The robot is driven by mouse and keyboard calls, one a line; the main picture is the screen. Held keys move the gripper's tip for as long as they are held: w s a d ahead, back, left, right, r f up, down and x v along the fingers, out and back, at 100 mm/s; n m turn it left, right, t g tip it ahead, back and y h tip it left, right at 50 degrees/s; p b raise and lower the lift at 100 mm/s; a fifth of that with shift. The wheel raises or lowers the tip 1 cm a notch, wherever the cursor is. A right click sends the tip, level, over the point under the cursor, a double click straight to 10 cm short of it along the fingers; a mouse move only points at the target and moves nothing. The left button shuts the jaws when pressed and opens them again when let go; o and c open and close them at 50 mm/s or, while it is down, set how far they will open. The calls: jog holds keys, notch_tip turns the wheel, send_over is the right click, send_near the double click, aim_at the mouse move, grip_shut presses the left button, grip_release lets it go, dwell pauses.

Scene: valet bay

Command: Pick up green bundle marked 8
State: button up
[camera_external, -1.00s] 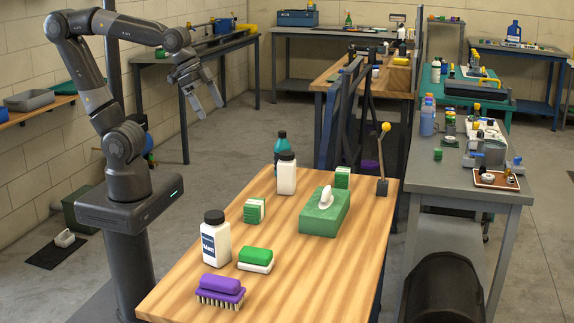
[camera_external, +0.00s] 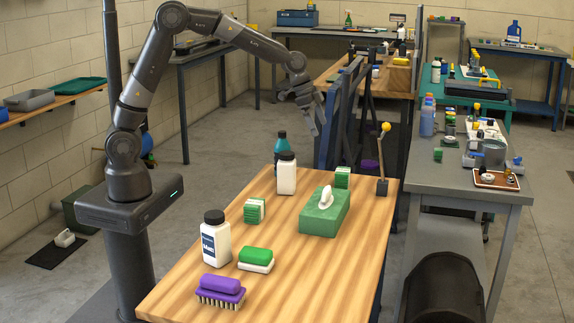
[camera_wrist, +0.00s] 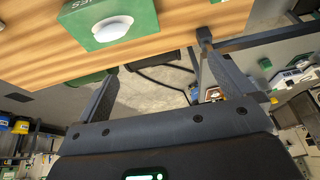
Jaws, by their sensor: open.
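Two small green-and-white bundles stand on the wooden table: one near its left edge (camera_external: 254,211), the other (camera_external: 342,177) at the back, behind the green tissue box (camera_external: 325,212). No 8 can be read on either, so I cannot tell which is the marked one. My gripper (camera_external: 316,120) is open and empty, in the air above and beyond the table's back end. In the wrist view my gripper (camera_wrist: 160,58) shows its fingers spread with nothing between them. The tissue box (camera_wrist: 95,22) is at the top of that view; I cannot make out either bundle there.
A white bottle (camera_external: 286,175) and a teal bottle (camera_external: 281,145) stand at the table's back left. A labelled bottle (camera_external: 215,240), a green-and-white sponge (camera_external: 255,260) and a purple brush (camera_external: 220,291) are nearer. A yellow-knobbed lever (camera_external: 382,165) stands at the back right.

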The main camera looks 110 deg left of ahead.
jog(key=w+a+f, duration=0.2)
jog(key=a+f, duration=0.6)
jog(key=a, duration=0.2)
send_near(340, 170)
jog(key=f, duration=0.1)
jog(key=shift+n, duration=0.3)
jog(key=x, duration=0.6)
jog(key=shift+w+a+r, duration=0.15)
jog(key=shift+w+a, duration=0.05)
jog(key=shift+w, duration=0.05)
jog(key=shift+x, duration=2.95)
jog(key=shift+d, duration=0.15)
jog(key=shift+s, duration=0.1)
jog(key=c, duration=1.1)
